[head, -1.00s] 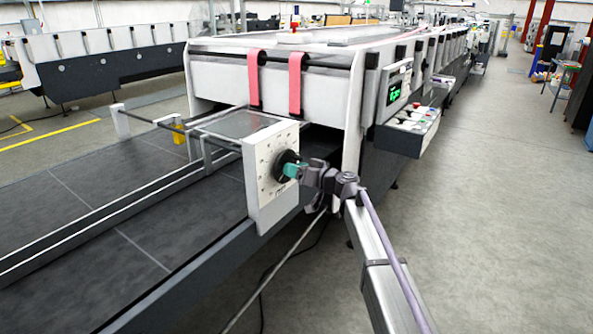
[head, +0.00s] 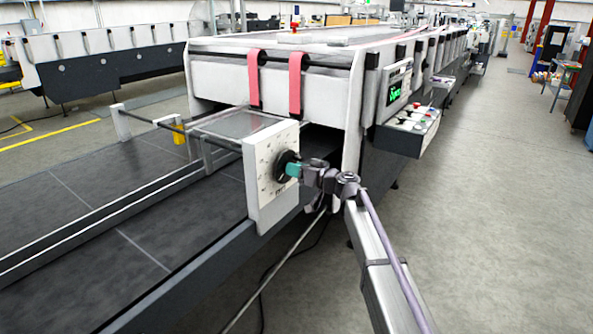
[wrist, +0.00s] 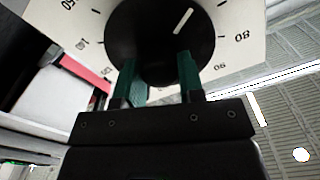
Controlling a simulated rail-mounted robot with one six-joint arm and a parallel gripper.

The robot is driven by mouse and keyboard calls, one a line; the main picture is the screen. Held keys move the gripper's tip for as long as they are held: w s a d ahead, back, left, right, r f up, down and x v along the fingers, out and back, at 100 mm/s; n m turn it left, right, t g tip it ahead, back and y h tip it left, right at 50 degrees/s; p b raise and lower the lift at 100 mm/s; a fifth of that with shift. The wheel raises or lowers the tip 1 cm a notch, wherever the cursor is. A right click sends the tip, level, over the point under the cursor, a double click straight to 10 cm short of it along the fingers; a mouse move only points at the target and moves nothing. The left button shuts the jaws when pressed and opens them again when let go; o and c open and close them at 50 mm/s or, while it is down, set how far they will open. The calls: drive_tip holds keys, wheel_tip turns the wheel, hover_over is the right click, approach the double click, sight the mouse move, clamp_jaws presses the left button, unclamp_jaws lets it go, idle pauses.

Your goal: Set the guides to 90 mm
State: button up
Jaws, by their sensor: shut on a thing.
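The dial's black knob (wrist: 150,35) fills the top of the wrist view, and its white pointer line (wrist: 184,21) slants to the upper right. The white scale plate (wrist: 245,15) around it has ticks and upside-down numbers; one reads like 80, with 90 below it. The pointer lies away from both. In the head view the knob (head: 284,165) sits on the white panel (head: 262,195). My gripper (head: 295,170) is shut on the knob, its teal fingers also showing in the wrist view (wrist: 163,75). A guide rail (head: 105,222) runs along the dark feeder bed.
A green-lit display (head: 395,92), too blurred to read, is above a button box (head: 410,125) on the machine's right side. Two red belts (head: 295,85) hang at its front. The floor on the right (head: 490,220) is clear.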

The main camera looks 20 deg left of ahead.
drive_tip(key=m, duration=1.7)
drive_tip(key=shift+f, duration=0.15)
drive_tip(key=shift+m, duration=0.3)
idle(0.4)
drive_tip(key=o, duration=0.9)
drive_tip(key=shift+d, duration=0.1)
